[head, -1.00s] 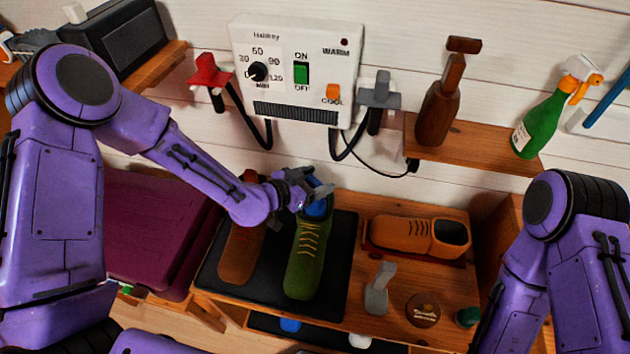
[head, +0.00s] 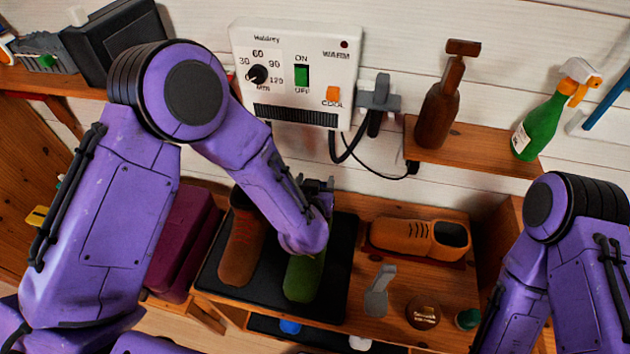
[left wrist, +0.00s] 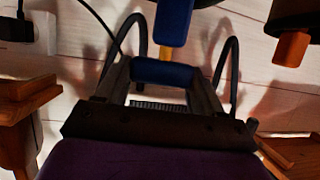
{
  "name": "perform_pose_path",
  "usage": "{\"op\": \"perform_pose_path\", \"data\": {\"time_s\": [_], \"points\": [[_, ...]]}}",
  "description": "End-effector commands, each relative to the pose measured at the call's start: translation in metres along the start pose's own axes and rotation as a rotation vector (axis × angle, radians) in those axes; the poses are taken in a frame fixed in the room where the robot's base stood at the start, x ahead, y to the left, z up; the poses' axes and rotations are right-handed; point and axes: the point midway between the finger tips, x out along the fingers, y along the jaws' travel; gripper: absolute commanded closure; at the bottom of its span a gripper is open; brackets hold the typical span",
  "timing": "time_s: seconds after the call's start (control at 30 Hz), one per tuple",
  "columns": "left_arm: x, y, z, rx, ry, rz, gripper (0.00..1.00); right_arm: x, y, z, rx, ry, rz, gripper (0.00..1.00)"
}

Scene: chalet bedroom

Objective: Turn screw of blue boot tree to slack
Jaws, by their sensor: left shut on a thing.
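The green boot (head: 303,278) stands on a black mat, partly hidden by my left arm. My left gripper (head: 318,188) is at the boot's top, and the head view mostly hides what it holds. In the left wrist view the blue boot tree (left wrist: 174,20) shows a blue upper part and a short yellow shaft (left wrist: 166,53). A blue crosspiece, the screw's handle (left wrist: 162,73), lies between my left gripper's fingers, which are shut on it. My right gripper is outside the view; only my right arm shows.
A brown boot (head: 242,250) stands left of the green boot on the black mat (head: 340,270). An orange shoe (head: 418,238), grey brush-like tool (head: 378,290) and round tin (head: 423,313) lie right. The dryer control box (head: 295,75) hangs behind, with a grey holder (head: 378,95).

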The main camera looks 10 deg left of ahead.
Motion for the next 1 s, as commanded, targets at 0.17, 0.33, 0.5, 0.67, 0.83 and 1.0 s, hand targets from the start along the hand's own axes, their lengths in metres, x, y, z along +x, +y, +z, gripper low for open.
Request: {"op": "perform_pose_path", "data": {"time_s": [0.17,0.33,0.5,0.67,0.83,1.0], "points": [[0.0,0.0006,-0.0002,-0.013,0.0,-0.032,0.63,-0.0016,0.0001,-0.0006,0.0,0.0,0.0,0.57],[0.0002,0.0002,-0.0003,-0.018,0.0,-0.043,0.63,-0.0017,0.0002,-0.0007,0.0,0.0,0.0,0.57],[0.0004,0.0001,-0.0003,-0.018,0.001,-0.043,0.63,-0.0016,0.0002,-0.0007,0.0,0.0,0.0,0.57],[0.0004,0.0001,-0.0005,-0.018,0.001,-0.042,0.23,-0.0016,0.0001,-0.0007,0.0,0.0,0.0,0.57],[0.0004,0.0,-0.0005,-0.018,0.001,-0.042,0.11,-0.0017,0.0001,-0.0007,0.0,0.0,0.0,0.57],[-0.001,0.0002,-0.0003,-0.017,0.001,-0.042,0.11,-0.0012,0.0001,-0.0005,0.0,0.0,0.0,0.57]]}}
